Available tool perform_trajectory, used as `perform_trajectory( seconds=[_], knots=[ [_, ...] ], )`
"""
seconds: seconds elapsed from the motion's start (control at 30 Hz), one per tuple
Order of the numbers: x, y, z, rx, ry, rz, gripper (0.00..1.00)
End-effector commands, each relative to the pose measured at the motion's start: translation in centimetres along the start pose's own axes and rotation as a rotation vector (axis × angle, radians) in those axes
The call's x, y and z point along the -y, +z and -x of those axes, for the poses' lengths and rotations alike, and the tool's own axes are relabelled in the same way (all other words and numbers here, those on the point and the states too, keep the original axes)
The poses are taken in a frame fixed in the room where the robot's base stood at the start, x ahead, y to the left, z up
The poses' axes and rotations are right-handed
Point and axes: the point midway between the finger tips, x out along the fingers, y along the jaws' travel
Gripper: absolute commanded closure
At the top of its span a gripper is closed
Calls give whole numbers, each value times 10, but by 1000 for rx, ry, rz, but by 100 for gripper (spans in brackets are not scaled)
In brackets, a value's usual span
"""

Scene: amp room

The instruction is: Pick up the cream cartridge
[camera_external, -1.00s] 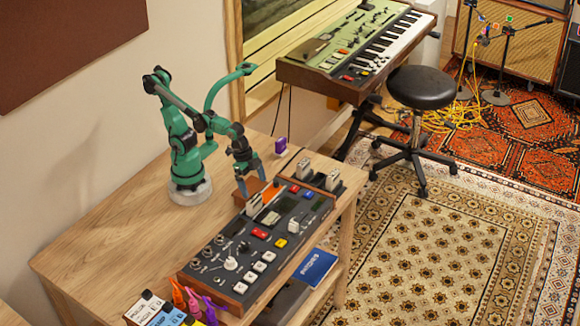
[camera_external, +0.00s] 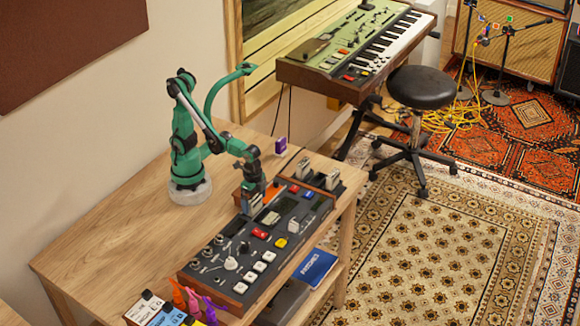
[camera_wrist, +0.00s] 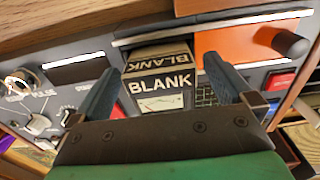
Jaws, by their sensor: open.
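A cream cartridge (camera_wrist: 160,72) with a dark BLANK label stands in the mixer-like console, between my fingers in the wrist view. My gripper (camera_wrist: 160,68) is open, one finger on each side of the cartridge. A gap shows on each side, so I cannot see contact. In the external view my gripper (camera_external: 251,208) points down at the console's back left part and largely hides this cartridge.
The dark console (camera_external: 225,272) has knobs and coloured buttons. Other pale cartridges (camera_external: 304,168) stand in a slotted box at right. A purple item (camera_external: 281,145) is behind. The left table (camera_external: 120,245) is clear.

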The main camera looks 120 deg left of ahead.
Motion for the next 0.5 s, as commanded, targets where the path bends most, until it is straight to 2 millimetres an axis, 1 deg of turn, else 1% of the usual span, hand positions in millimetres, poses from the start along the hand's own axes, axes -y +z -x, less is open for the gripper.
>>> perform_trajectory(
  seconds=[0.23,0.27,0.3,0.37,0.4,0.47,0.5],
  knots=[
    [0,0,-1,0,0,0,0],
    [0,0,-1,0,0,0,3],
    [0,0,-1,0,0,0,14],
    [0,0,-1,0,0,0,31],
    [0,0,-1,0,0,0,43],
    [0,0,-1,0,0,0,60],
    [0,0,-1,0,0,0,71]
  ],
)
